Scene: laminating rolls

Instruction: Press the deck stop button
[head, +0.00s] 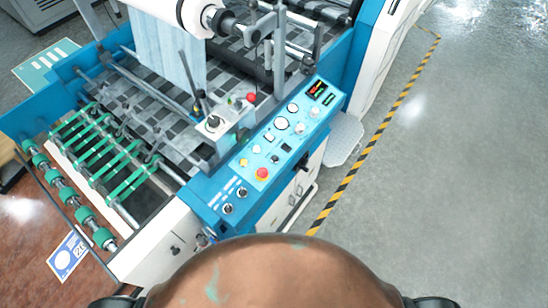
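Two red buttons show in the head view. One red button (251,97) is at the small light-grey control box (213,124) area on the machine's deck, near a small green one. Labels are too small to read, so I cannot tell by name which is the deck stop button. Neither of my grippers is in view, and nothing touches either button.
Rollers with green bands (104,150) lie left of the panel. A white roll with hanging blue film (165,45) stands behind the deck. Grey floor (440,190) is clear to the right, beyond a yellow-black striped line (375,140). A grey step plate (344,138) adjoins the machine.

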